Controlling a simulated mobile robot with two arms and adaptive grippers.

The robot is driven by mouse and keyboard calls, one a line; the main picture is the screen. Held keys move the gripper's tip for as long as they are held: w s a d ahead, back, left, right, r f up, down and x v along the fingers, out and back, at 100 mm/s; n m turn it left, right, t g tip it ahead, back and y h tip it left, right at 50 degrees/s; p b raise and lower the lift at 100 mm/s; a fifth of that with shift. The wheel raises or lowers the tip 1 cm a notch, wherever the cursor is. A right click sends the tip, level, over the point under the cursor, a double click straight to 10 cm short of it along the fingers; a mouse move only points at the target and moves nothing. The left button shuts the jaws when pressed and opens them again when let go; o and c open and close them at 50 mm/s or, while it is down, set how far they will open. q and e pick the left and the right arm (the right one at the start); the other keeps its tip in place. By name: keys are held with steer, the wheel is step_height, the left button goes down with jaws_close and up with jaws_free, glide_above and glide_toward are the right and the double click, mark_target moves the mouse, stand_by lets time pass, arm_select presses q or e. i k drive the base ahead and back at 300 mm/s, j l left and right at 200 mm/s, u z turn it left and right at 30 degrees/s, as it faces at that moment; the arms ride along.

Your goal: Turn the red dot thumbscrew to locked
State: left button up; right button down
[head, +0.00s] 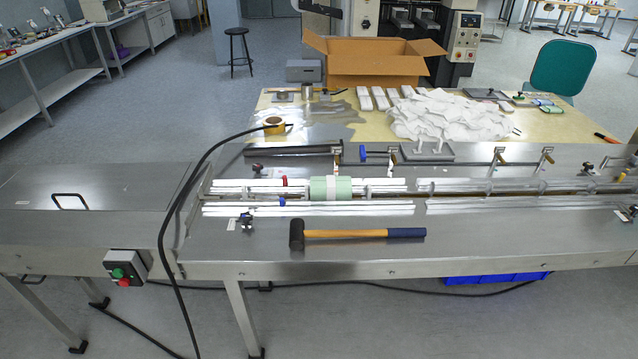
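Small dark clamp knobs sit along the guide rails of the steel wrapper table. One knob with a reddish tint (258,168) stands behind the left end of the rails. Another dark knob (246,220) stands in front of them, with a small white label beside it. Further knobs stand at the right end, one behind the rails (588,167) and one in front (632,211). A red piece (284,181) and a blue piece (282,202) sit on the left rails. The red dot and any lock position are too small to tell. Neither gripper is in view.
A mallet (350,234) lies on the front ledge. A green-and-white roll (331,188) lies across the rails. A black cable (181,197) loops over the table's left part. White packets (450,115) and an open carton (375,65) are behind. The left steel top is mostly clear.

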mark_target(257, 166)
steer(key=z, duration=1.45)
steer(key=u, duration=1.8)
steer(key=i+j+z, duration=0.2)
steer(key=j+z, duration=0.15)
steer(key=i+j+z, duration=0.1)
steer(key=j+z, duration=0.25)
steer(key=i+j+z, duration=0.1)
steer(key=j+z, duration=0.6)
steer(key=i+j, duration=0.05)
steer(key=j, duration=0.05)
